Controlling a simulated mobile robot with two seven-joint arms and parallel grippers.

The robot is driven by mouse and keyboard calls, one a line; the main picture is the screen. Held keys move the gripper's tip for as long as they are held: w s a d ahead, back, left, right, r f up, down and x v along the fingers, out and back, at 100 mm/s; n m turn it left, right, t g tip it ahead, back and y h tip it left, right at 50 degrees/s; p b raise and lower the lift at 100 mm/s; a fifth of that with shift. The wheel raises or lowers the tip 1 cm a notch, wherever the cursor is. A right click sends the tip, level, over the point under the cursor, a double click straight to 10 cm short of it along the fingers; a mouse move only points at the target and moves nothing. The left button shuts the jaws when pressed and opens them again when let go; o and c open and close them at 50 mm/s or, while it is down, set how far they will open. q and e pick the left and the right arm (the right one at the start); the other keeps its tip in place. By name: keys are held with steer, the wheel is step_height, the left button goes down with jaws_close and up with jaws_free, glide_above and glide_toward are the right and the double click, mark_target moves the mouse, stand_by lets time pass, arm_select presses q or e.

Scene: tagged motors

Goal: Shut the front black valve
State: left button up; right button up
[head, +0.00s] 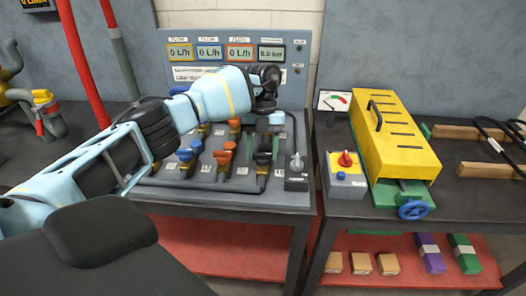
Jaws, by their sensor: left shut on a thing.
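The front black valve (262,158) is on the bench panel, at the right end of the front row of valves. My left arm reaches in from the left over the panel, its wrist bent downward. My left gripper (273,148) points down at this valve and is shut on its handle. The fingertips are small and dark against it, so the exact grip and handle angle are hard to see. My right gripper is not in view.
Blue valves (188,154) and orange valves (223,156) stand close to the left. A grey box with a knob (297,172) is just right. Behind rises a display board (292,88). A yellow-covered machine (398,135) stands on the right table.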

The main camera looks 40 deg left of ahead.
arm_select(q)
steer(key=shift+m, duration=0.4)
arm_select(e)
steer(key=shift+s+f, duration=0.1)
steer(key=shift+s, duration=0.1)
arm_select(q)
steer(key=o, duration=1)
steer(key=shift+b+v, duration=0.65)
steer(key=shift+v, duration=3.3)
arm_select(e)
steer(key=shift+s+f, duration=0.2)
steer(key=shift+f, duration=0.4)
arm_select(q)
steer(key=shift+d+f, duration=0.1)
